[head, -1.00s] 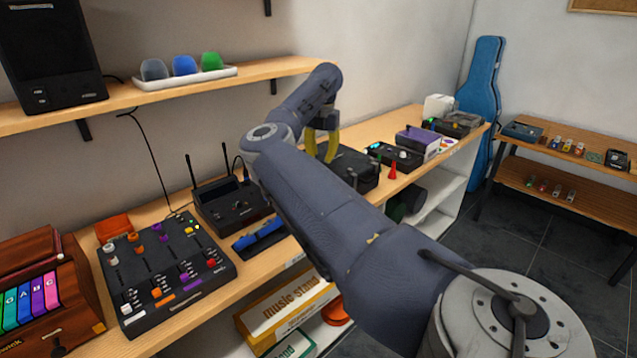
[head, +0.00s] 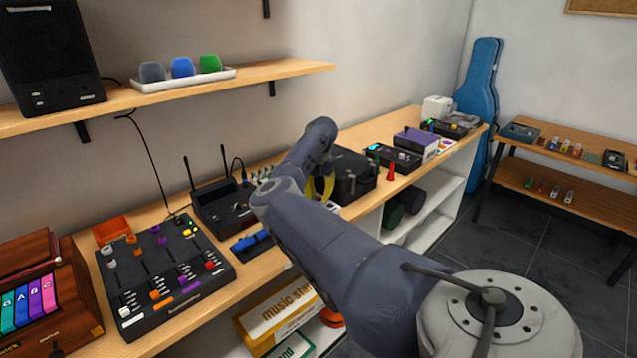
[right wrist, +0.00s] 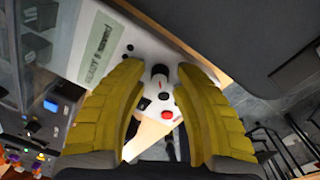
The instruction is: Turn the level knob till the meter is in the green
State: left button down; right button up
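In the right wrist view a white instrument panel (right wrist: 148,48) lies under my right gripper (right wrist: 158,78). The panel carries a black knob (right wrist: 160,72) with a red mark, a smaller dark part (right wrist: 164,96) and a red button (right wrist: 167,115). A pale green display (right wrist: 95,50) with dark lettering sits to the left; I cannot read a needle or a green zone. My two yellow fingers are apart, one on each side of the knob, with nothing clearly between them. In the head view the right gripper (head: 321,188) is low over the bench, partly hidden by my arm. My left gripper is out of view.
A black case (head: 355,182) stands just right of the gripper on the bench. A black receiver with antennas (head: 222,205) and a mixer (head: 165,275) stand to the left. A red cone-shaped thing (head: 391,172) is farther right. A shelf (head: 270,72) hangs above.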

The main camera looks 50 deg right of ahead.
jog(key=shift+f, duration=0.3)
jog(key=shift+c, duration=0.3)
grip_shut()
